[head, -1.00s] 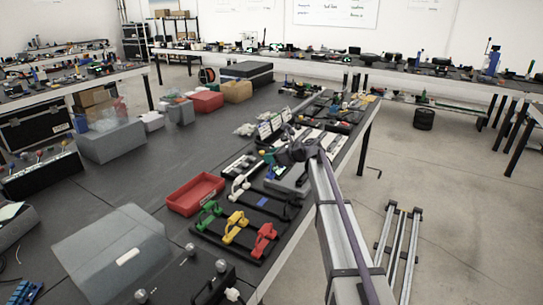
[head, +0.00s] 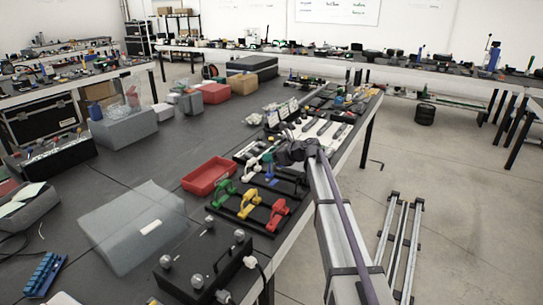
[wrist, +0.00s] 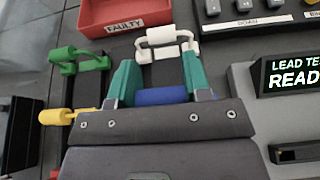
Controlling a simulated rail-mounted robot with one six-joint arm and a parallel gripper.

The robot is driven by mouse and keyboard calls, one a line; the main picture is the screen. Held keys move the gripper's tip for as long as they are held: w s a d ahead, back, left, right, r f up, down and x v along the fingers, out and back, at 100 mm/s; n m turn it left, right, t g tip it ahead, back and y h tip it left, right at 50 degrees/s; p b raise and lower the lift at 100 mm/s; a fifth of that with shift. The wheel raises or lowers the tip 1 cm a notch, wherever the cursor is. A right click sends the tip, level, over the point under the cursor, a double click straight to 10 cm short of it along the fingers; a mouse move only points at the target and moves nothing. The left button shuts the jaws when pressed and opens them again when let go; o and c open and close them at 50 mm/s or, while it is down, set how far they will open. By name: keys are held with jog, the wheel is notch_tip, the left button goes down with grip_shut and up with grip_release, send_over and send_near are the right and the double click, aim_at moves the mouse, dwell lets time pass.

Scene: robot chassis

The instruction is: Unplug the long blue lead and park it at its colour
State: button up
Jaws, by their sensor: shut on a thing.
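My gripper (wrist: 160,85) has its two teal fingers closed on the blue lead (wrist: 158,96), whose blue grip shows between them in the wrist view. The rest of the lead is hidden by the gripper body. The white lead (wrist: 168,42) is just beyond the fingers. I cannot tell whether the blue lead touches the rack.
Green (head: 224,194), yellow (head: 249,202) and red (head: 277,215) leads sit on the rack. A red bin marked FAULTY (head: 209,176) stands beyond it. A lit lead tester (wrist: 292,75) is at right in the wrist view.

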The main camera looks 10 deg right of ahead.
jog(key=shift+f+b, duration=0.95)
jog(key=shift+f, duration=0.5)
jog(key=shift+f+b, duration=1.35)
jog(key=shift+b, duration=0.05)
jog(key=o, duration=1)
jog(key=shift+r, duration=0.1)
notch_tip(320, 180, up, 10)
jog(key=p, duration=1)
